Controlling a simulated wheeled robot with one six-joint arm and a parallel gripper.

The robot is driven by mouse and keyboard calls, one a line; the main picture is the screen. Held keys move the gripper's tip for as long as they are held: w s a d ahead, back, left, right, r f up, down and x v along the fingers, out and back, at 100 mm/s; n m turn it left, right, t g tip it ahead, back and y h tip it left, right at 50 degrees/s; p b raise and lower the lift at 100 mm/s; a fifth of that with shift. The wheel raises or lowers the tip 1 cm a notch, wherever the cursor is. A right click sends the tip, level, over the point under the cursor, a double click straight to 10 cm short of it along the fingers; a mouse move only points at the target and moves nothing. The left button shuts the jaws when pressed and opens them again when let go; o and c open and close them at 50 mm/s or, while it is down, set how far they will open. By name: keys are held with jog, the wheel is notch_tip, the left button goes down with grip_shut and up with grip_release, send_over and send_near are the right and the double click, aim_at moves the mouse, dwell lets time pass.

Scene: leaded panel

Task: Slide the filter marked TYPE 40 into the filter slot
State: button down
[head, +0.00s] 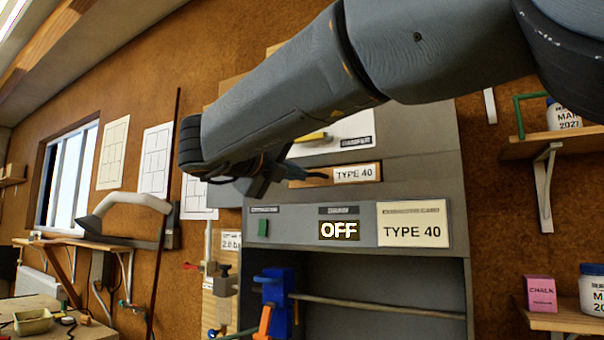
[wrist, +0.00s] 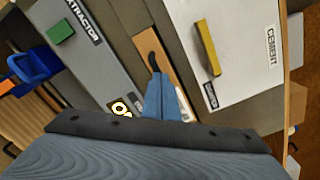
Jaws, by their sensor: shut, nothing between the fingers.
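The filter marked TYPE 40 (head: 357,173) shows as a wooden front strip with a white label, lying in a horizontal opening in the grey cabinet (head: 418,183). How deep it sits I cannot tell. Its wooden front also shows in the wrist view (wrist: 181,92), its label mostly hidden by my gripper. My gripper (head: 290,173) is shut and empty at the left part of the filter's front; its blue fingers (wrist: 163,90) point at the wood. A dark curved piece shows at the fingertips; whether they touch the wood I cannot tell.
Below is the extractor panel with a green switch (head: 263,228), a display reading OFF (head: 339,230) and a card reading TYPE 40 (head: 415,230). Above is a white front with a yellow handle (wrist: 207,47). A blue clamp (head: 277,299) and a bar stand below the panel.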

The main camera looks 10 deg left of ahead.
jog(key=shift+x, duration=0.85)
jog(key=shift+s+a, duration=0.1)
jog(key=shift+s, duration=0.1)
jog(key=b+v, duration=0.3)
jog(key=v, duration=0.6)
jog(key=shift+s, duration=0.4)
jog(key=shift+a, duration=0.2)
